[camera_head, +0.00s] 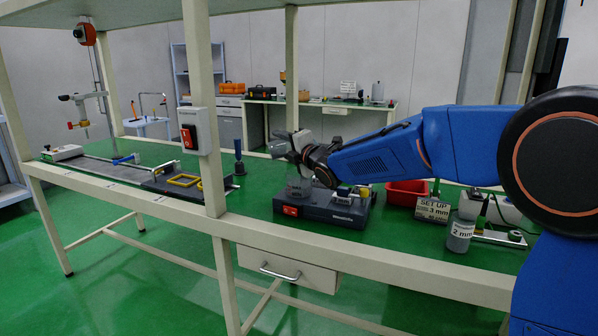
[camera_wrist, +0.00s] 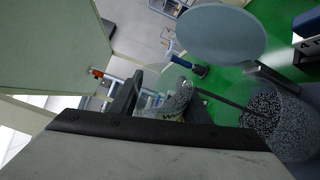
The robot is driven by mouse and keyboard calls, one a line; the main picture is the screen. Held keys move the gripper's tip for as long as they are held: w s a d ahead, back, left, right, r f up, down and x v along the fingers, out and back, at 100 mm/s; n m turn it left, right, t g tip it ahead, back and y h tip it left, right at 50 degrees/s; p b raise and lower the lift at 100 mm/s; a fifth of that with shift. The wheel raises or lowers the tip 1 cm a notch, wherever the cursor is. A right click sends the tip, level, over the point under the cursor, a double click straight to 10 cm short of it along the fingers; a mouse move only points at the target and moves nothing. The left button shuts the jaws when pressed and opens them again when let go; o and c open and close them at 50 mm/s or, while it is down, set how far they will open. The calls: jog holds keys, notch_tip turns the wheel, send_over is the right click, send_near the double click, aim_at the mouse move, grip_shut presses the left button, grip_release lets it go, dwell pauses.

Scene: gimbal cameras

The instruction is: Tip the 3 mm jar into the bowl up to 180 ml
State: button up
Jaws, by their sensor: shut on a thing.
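My gripper (camera_head: 299,147) is shut on a clear jar (camera_head: 279,149), held tilted above a dark bench unit. In the wrist view the jar (camera_wrist: 178,97) lies on its side beyond the dark finger, with grey grains inside and part of a label showing. A thin dark streak runs from its mouth toward a clear vessel (camera_wrist: 290,128) holding grey grains at the right edge. In the head view a small grey vessel (camera_head: 299,188) stands on the unit, below the gripper; I take it as the bowl. I cannot read its fill level.
The dark unit (camera_head: 325,208) has a red switch. To its right are a red bin (camera_head: 406,192), a "SET UP 3 mm" sign (camera_head: 433,209) and a "2 mm" jar (camera_head: 460,235). A bench post (camera_head: 212,130) stands left.

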jog(key=shift+r+m, duration=0.25)
jog(key=shift+m, duration=0.15)
dwell(1.2)
